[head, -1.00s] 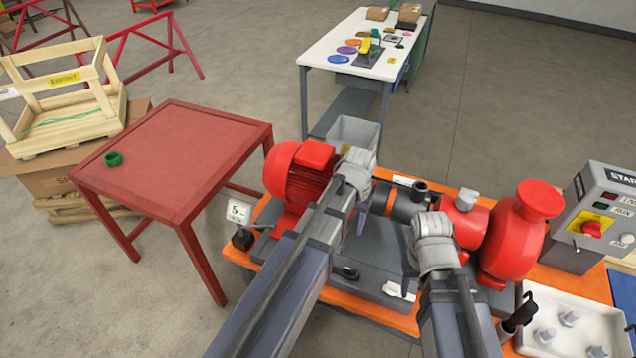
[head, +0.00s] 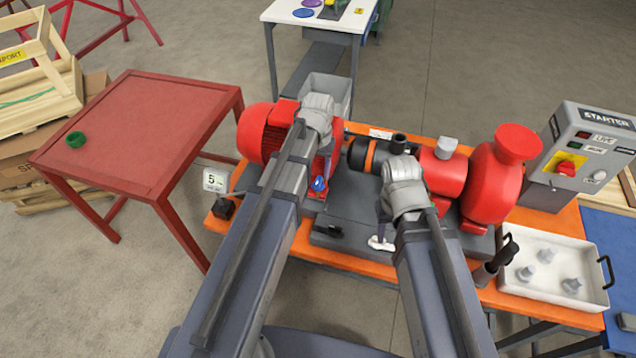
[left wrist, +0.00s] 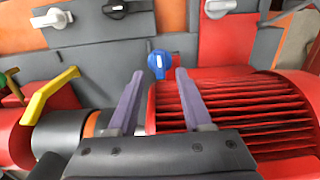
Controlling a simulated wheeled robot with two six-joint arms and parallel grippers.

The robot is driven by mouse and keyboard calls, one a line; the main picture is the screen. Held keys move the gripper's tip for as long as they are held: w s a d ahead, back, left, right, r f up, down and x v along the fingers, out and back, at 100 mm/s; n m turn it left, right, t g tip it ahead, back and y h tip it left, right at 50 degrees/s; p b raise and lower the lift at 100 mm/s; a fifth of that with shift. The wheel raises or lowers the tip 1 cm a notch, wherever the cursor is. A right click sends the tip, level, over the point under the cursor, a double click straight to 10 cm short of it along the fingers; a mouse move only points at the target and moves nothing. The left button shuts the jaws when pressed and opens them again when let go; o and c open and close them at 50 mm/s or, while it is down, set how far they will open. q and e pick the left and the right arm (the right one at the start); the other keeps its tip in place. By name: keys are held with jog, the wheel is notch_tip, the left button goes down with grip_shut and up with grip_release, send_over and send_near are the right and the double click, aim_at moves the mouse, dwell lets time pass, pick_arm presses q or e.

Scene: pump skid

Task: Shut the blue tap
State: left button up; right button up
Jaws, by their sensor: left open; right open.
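The blue tap (head: 319,184) sits on the grey skid just below the red motor, partly hidden by my left arm. In the left wrist view the blue tap (left wrist: 158,63) has a pale bar on its round handle and shows between and slightly beyond the fingertips. My left gripper (left wrist: 160,74) is open and empty, its two fingers on either side of the tap in that picture; contact cannot be told. In the head view it is largely hidden behind its wrist.
The finned red motor (left wrist: 240,105) lies close to the left fingers. A black tap (left wrist: 128,8) and a yellow lever (left wrist: 50,93) are nearby. The red pump (head: 495,180), starter box (head: 590,150) and white tray (head: 555,270) stand to the right. The red table (head: 135,125) is left.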

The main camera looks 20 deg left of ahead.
aim_at(318, 180)
pick_arm(q)
notch_tip(318, 180, down, 4)
jog(key=b, duration=0.2)
jog(key=shift+r+b, duration=0.1)
jog(key=shift+b, duration=0.3)
grip_shut()
